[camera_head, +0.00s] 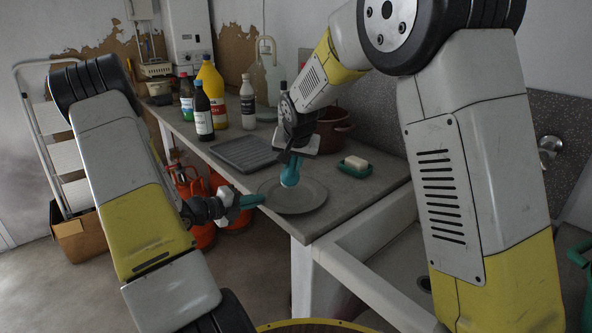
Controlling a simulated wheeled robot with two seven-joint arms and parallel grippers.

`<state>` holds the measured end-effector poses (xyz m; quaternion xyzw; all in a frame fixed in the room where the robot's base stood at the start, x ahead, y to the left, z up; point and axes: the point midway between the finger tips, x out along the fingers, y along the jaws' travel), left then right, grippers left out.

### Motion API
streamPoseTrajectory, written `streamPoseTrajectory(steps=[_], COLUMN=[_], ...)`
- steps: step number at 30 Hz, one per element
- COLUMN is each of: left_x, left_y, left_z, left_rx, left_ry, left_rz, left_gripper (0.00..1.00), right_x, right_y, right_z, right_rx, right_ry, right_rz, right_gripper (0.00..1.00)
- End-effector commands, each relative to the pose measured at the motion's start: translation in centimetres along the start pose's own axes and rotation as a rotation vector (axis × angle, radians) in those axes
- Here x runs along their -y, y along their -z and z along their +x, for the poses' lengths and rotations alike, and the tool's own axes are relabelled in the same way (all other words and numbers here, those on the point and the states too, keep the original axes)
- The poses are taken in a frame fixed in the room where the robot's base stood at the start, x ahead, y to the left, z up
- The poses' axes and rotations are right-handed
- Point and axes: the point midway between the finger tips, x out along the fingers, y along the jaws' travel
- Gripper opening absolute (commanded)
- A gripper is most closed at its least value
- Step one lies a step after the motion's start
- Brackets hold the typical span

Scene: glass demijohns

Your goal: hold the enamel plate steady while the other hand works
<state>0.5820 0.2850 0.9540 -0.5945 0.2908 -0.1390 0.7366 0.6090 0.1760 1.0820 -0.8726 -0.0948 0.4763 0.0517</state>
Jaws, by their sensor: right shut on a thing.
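A round grey plate (306,204) lies flat on the worktop near its front edge. My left gripper (256,201) is at the plate's left rim, with its teal fingertips pointing right; I cannot tell whether it touches the rim or how wide it is open. My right gripper (290,176) comes down from above over the plate, with its teal fingers pointing downward. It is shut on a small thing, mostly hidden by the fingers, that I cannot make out.
A white soap bar (356,162) in a green dish stands right of the plate, with a brown pot (334,130) behind. A sink (385,265) is at the right front.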

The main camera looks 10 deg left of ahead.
Motion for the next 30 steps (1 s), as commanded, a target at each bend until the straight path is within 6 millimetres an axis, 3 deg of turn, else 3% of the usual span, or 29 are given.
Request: streamPoseTrajectory(steps=[18,30], left_x=[-0.1,-0.1], left_y=[0.0,0.0], left_z=[0.0,0.0], left_rx=[-0.001,0.0], left_ry=[-0.001,-0.001], left_rz=[-0.001,-0.001], left_gripper=[0.0,0.0], right_x=[0.9,1.0], right_y=[2.8,3.0], right_z=[-4.3,-4.7], right_rx=[0.003,0.004], right_ry=[-0.002,-0.002], right_rz=[-0.001,-0.002], right_gripper=[0.0,0.0])
